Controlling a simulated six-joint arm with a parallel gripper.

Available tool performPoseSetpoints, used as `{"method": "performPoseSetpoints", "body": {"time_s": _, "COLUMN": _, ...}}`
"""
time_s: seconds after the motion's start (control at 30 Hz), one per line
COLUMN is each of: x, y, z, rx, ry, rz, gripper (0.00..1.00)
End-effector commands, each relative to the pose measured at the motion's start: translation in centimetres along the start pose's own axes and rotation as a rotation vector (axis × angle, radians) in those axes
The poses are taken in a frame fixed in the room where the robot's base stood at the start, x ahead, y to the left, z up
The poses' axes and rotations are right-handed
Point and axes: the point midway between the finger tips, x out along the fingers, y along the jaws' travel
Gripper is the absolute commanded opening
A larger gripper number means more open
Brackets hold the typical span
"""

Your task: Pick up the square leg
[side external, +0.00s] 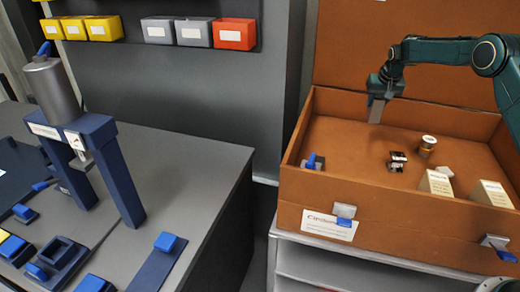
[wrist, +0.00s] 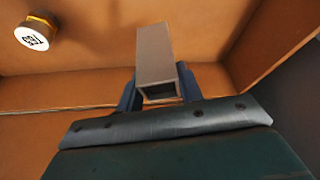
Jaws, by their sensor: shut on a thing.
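The square leg (wrist: 155,55) is a grey, square-section tube with an open end facing the camera in the wrist view. My gripper (wrist: 160,88) is shut on it, with one dark blue finger on each side. In the side external view the leg (side external: 376,110) hangs below my gripper (side external: 381,90), near upright, over the back left of the brown box (side external: 330,212). Its lower end appears to be above the box floor, though I cannot tell the exact gap.
In the box stand a round can (side external: 427,146), a small black and silver part (side external: 397,161), two pale blocks (side external: 437,184) (side external: 490,193) and a blue-topped part (side external: 313,161). A grey bench (side external: 190,165) with a blue press stands at left.

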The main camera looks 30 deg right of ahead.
Motion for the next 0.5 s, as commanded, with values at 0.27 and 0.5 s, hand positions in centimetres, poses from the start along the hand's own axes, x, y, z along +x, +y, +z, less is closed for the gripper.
{"method": "performPoseSetpoints", "body": {"time_s": 0.27, "x": -5.2, "y": -0.1, "z": -2.2, "rx": -0.001, "ry": 0.005, "rz": -0.001, "gripper": 0.10}}
{"method": "performPoseSetpoints", "body": {"time_s": 0.5, "x": -7.4, "y": 0.0, "z": -3.1, "rx": 0.000, "ry": 0.001, "rz": 0.000, "gripper": 0.10}}
